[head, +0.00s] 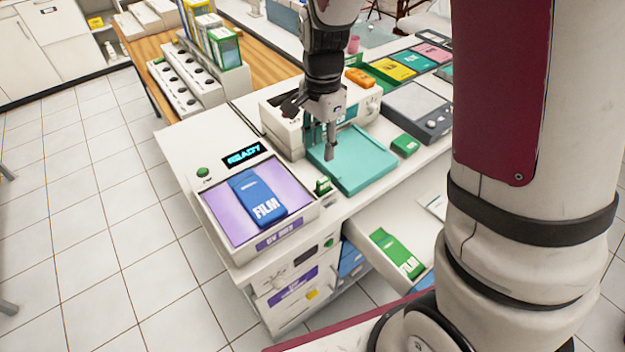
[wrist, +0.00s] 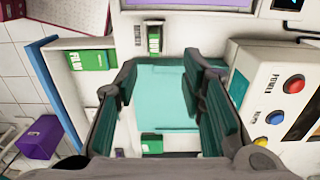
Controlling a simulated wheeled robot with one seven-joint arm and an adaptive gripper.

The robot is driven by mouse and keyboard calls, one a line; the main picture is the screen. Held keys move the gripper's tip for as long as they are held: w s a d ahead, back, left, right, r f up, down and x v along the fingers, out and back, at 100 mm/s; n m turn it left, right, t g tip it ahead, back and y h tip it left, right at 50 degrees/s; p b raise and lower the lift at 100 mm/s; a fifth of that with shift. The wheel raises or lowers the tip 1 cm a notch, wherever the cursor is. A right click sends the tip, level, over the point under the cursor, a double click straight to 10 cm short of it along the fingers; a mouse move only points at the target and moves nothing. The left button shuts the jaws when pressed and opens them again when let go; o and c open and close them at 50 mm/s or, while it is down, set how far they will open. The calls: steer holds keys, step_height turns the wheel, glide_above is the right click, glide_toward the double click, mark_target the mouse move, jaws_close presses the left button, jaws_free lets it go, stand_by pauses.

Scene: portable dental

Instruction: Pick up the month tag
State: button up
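No tag carries lettering I can read as a month. A small green tag-like piece (head: 323,186) stands between the UV box and the teal tray; it also shows in the wrist view (wrist: 153,39), beside a small printed label. A second small green block (head: 404,146) lies on the counter right of the tray. My gripper (head: 319,146) is above the teal tray (head: 362,172), fingers pointing down. The fingers hide parts of the counter.
The UV box (head: 225,215) holds a blue film pack (head: 258,197). An open drawer with a green film pack (head: 397,253) juts out at the front. A white machine with buttons (wrist: 280,100) stands close beside my gripper. A grey device (head: 416,110) is behind the tray.

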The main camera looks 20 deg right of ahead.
glide_above(323, 179)
step_height(323, 179, down, 6)
steer(key=shift+f+p, duration=0.45)
steer(key=shift+f, duration=2.25)
jaws_close()
